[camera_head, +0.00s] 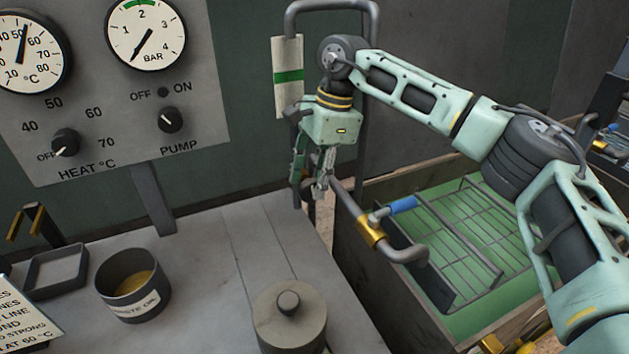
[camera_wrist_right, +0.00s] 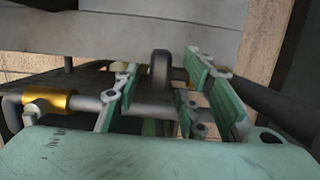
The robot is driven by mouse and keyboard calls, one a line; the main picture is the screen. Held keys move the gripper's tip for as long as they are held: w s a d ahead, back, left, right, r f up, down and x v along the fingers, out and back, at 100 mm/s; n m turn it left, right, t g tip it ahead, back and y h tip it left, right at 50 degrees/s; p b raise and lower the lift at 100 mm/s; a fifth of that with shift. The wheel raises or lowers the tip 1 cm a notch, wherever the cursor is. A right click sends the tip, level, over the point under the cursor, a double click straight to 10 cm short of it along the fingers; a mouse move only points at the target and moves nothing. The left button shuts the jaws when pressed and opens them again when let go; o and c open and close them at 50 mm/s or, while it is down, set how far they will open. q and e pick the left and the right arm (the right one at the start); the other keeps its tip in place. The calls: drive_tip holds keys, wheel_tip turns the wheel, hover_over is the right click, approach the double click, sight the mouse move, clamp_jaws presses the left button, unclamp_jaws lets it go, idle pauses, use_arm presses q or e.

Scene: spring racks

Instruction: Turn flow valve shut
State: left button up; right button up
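The flow valve is a brass body (camera_head: 372,233) on a grey pipe (camera_head: 405,252) in the head view. Its blue lever (camera_head: 403,205) points right, at an angle to the pipe's line, over the edge of the green tank. My right gripper (camera_head: 310,192) points down, up and left of the valve, near the pipe's upper end, and is apart from the lever. In the right wrist view its green fingers (camera_wrist_right: 160,90) are spread, with no object gripped. The pipe runs behind them and the brass body (camera_wrist_right: 50,101) is at left. The lever is not clear there. My left gripper is not in view.
The green tank (camera_head: 475,325) holds a wire rack (camera_head: 450,235). A lidded pot (camera_head: 289,318) and a waste oil tin (camera_head: 133,287) stand on the grey bench (camera_head: 215,280). A bent grey pipe (camera_head: 330,6) rises behind my right gripper. A gauge panel (camera_head: 110,105) is at left.

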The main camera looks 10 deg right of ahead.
sight(315, 179)
drive_tip(key=v, duration=0.3)
drive_tip(key=a+v, duration=0.1)
drive_tip(key=v, duration=0.1)
drive_tip(key=a+v, duration=0.1)
drive_tip(key=v, duration=0.2)
drive_tip(key=shift+s+d+r, duration=0.1)
drive_tip(key=shift+s+r, duration=0.05)
drive_tip(key=shift+r, duration=0.45)
